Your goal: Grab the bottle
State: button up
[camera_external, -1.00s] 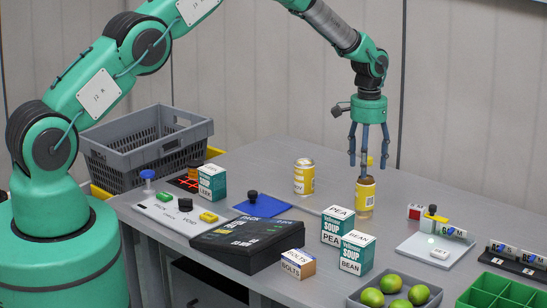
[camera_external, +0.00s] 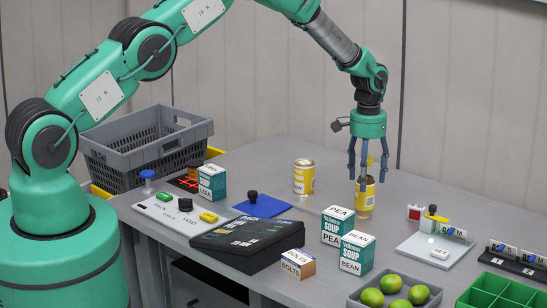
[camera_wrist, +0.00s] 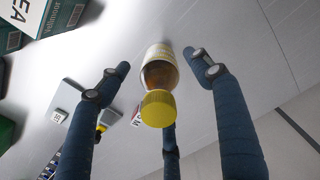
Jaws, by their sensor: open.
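The bottle (camera_external: 365,201) stands upright on the grey table, with a pale and yellow label and a brown upper part. Its yellow cap (camera_wrist: 158,108) shows clearly in the wrist view, where the bottle (camera_wrist: 158,56) lies between the fingers. My gripper (camera_external: 367,172) points down above the bottle, with its three blue fingers spread around the bottle's top. In the wrist view my gripper (camera_wrist: 160,84) is open, and visible gaps separate the side fingers from the bottle. One finger partly covers the bottle's upper part in the external view.
A yellow-labelled can (camera_external: 303,177) stands left of the bottle. Soup boxes (camera_external: 337,226) stand in front of it. A grey plate (camera_external: 436,250) with small items lies to the right. A tray of green fruit (camera_external: 395,291) is at the front. Table behind the bottle is clear.

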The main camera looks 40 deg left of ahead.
jog(key=shift+f, duration=1.25)
jog(key=c, duration=1.6)
jog(key=shift+r, duration=0.15)
jog(key=shift+r+b, duration=0.3)
jog(key=shift+r, duration=4.6)
